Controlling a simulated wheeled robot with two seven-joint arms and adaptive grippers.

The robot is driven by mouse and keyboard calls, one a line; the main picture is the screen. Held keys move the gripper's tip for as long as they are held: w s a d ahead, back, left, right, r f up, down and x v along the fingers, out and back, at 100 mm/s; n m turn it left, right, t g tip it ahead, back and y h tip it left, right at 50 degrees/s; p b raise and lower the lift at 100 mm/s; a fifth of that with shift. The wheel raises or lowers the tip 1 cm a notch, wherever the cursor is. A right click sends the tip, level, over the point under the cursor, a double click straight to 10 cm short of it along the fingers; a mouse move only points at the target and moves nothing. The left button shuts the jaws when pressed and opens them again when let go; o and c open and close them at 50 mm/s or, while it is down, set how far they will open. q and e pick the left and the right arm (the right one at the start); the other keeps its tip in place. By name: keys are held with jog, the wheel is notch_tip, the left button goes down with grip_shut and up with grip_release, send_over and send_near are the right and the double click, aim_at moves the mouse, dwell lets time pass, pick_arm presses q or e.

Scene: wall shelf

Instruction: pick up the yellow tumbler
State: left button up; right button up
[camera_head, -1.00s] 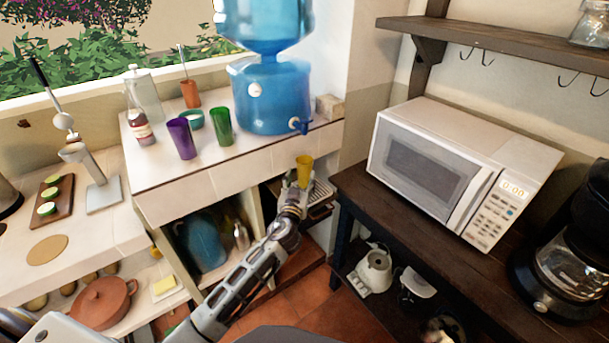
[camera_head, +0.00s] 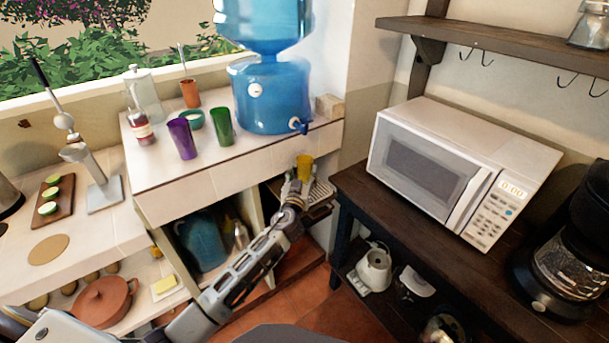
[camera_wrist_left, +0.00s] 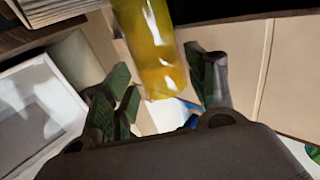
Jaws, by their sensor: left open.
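The yellow tumbler (camera_head: 304,166) stands upright on a small rack below the blue water dispenser, at the centre right of the head view. My left gripper (camera_head: 297,187) is just in front of and below it, partly covering its lower part. In the left wrist view the tumbler (camera_wrist_left: 152,45) shows large and near, beyond and between the two open green-padded fingers (camera_wrist_left: 165,88). I cannot tell whether the fingers touch it. My right gripper is not in view.
The dark wooden table (camera_head: 352,196) with the white microwave (camera_head: 432,165) is close on the right. The tiled counter (camera_head: 215,185) overhangs to the left of the rack, with a purple tumbler (camera_head: 181,138), a green tumbler (camera_head: 221,127) and the blue dispenser (camera_head: 273,98) on top.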

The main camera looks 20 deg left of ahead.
aim_at(303, 171)
pick_arm(q)
jog(key=shift+w+a+r, duration=0.1)
jog(key=shift+w, duration=0.95)
jog(key=shift+w+a+p, duration=0.1)
jog(key=shift+w+p, duration=0.25)
jog(key=shift+w, duration=0.75)
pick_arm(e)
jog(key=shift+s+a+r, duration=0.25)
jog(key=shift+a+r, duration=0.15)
pick_arm(q)
jog(key=c, duration=1)
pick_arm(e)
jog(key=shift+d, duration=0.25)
